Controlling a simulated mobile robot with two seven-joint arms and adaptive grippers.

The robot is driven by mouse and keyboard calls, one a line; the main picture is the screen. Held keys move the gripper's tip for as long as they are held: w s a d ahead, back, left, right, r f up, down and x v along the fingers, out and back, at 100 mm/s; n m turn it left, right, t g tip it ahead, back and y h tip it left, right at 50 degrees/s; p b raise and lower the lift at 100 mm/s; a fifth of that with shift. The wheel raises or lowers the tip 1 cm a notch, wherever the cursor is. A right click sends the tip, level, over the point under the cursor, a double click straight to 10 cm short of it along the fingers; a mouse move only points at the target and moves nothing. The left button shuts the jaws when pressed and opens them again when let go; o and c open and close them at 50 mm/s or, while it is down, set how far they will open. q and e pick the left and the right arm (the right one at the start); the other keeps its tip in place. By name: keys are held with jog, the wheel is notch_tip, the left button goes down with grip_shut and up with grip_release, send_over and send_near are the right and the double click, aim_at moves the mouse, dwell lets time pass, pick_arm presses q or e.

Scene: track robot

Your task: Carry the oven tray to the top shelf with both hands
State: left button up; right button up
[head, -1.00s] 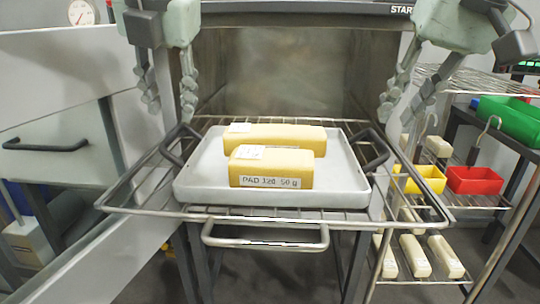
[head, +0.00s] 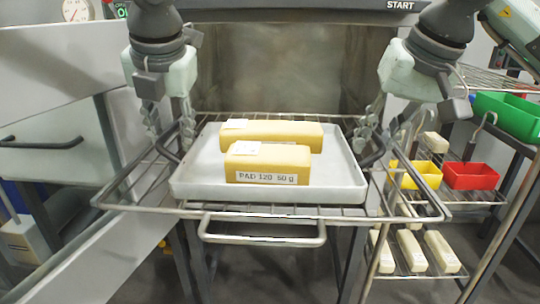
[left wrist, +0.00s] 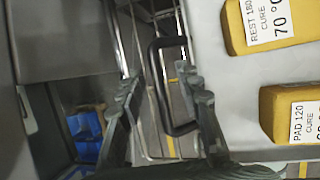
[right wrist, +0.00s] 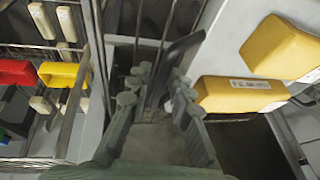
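The oven tray (head: 270,190) is light grey and carries two yellow blocks. It rests level on a pulled-out wire rack (head: 262,213) at the oven mouth. It has a dark loop handle at each end: the left one (left wrist: 155,85) and the right one (right wrist: 178,55). My left gripper (head: 170,125) is open above the left end, its fingers on either side of that handle. My right gripper (head: 382,130) is open above the right end, its fingers around or just above the right handle; contact is unclear. The wire top shelf (head: 490,80) is at the right, partly behind my right arm.
An open oven door (head: 60,80) stands at the left. Lower shelves at the right hold a yellow bin (head: 418,174), a red bin (head: 470,176) and several pale blocks (head: 412,250). A green bin (head: 508,112) sits on a dark stand at the far right.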

pick_arm(q)
jog(key=shift+c, duration=0.3)
pick_arm(e)
jog(key=shift+c, duration=0.4)
pick_arm(q)
jog(key=shift+c, duration=1.4)
pick_arm(e)
jog(key=shift+c, duration=1.3)
pick_arm(q)
grip_shut()
pick_arm(e)
grip_shut()
pick_arm(q)
jog(key=shift+r, duration=0.15)
pick_arm(e)
jog(key=shift+r, duration=0.15)
